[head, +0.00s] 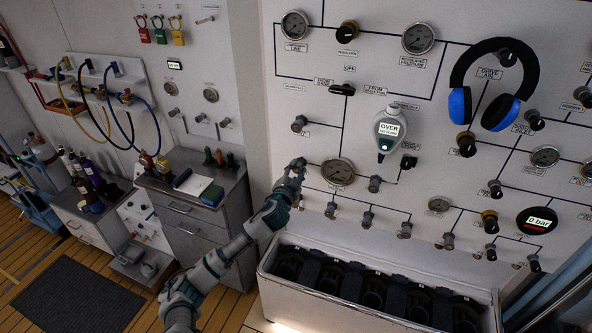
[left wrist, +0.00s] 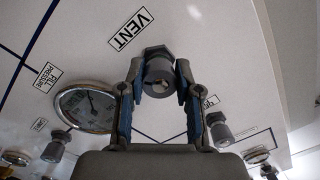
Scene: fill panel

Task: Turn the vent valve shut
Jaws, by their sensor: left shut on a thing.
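The vent valve (left wrist: 160,75) is a grey round knob on a hex base, below the VENT label (left wrist: 131,29) on the white panel in the left wrist view. My left gripper (left wrist: 158,88) has one finger on each side of the knob and is shut on it. In the head view my left gripper (head: 296,166) is at the panel's left part, left of a round gauge (head: 338,171), and hides the vent valve. My right gripper is not in view.
Other valve knobs (head: 374,184) and gauges (head: 418,39) surround the spot on the panel. Blue and black headphones (head: 459,104) hang at the upper right. A white trough of dark cylinders (head: 275,259) stands below. A grey cabinet (head: 193,224) is at the left.

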